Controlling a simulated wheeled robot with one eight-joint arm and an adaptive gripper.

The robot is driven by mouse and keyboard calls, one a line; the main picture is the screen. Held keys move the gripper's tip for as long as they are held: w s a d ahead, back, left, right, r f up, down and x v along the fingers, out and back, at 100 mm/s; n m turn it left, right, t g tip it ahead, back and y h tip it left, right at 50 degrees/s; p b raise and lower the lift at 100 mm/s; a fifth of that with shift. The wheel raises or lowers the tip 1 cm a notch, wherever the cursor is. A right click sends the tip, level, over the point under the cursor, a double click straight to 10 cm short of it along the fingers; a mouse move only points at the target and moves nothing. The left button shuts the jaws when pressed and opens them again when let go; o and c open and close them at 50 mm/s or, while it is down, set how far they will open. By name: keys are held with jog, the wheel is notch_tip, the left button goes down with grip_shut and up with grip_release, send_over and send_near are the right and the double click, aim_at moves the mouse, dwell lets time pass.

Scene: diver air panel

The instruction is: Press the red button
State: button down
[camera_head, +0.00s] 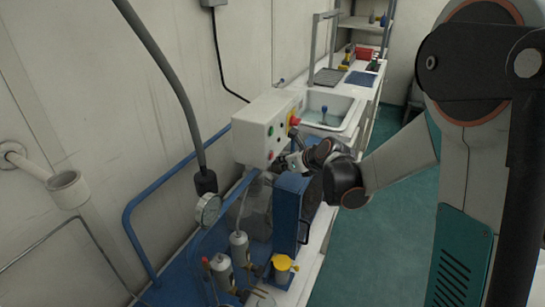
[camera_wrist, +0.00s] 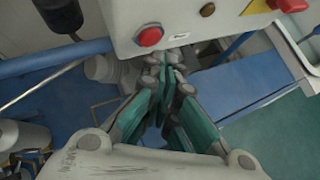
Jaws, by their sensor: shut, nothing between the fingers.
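The red button (camera_wrist: 150,36) is a round, domed button on the face of a white control box (camera_wrist: 180,18) in the wrist view. In the head view, the red button (camera_head: 271,155) is a small dot low on the same box (camera_head: 250,135). My gripper (camera_wrist: 167,62) has its green-sided fingers shut and empty. In the wrist view its tips appear just below and right of the button, near the box's lower edge. In the head view my gripper (camera_head: 284,163) is close beside the button on its right. I see no clear contact with the button.
A red knob on a yellow base (camera_wrist: 285,4) is on the box, with a dark button (camera_wrist: 207,9) between. A sink (camera_head: 326,112) lies behind; green floor (camera_head: 365,260) is clear.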

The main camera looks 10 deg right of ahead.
jog(key=shift+s+d, duration=0.75)
jog(key=shift+d, duration=0.3)
jog(key=shift+s+d, duration=0.7)
jog(key=shift+d, duration=0.3)
jog(key=shift+s+a+r+n, duration=0.15)
jog(key=shift+s+r+n, duration=0.15)
jog(key=shift+s+n, duration=0.1)
jog(key=s+r+n+g+h, duration=0.1)
jog(key=s+r+n+h, duration=0.1)
jog(key=s+n, duration=1.3)
jog(key=s+a+r+n+g+h, duration=0.1)
jog(key=s+r+n, duration=0.4)
jog(key=s+n, duration=1)
jog(key=shift+s+g+h, duration=0.5)
jog(key=shift+h, duration=0.1)
jog(key=c, duration=2.3)
grip_release()
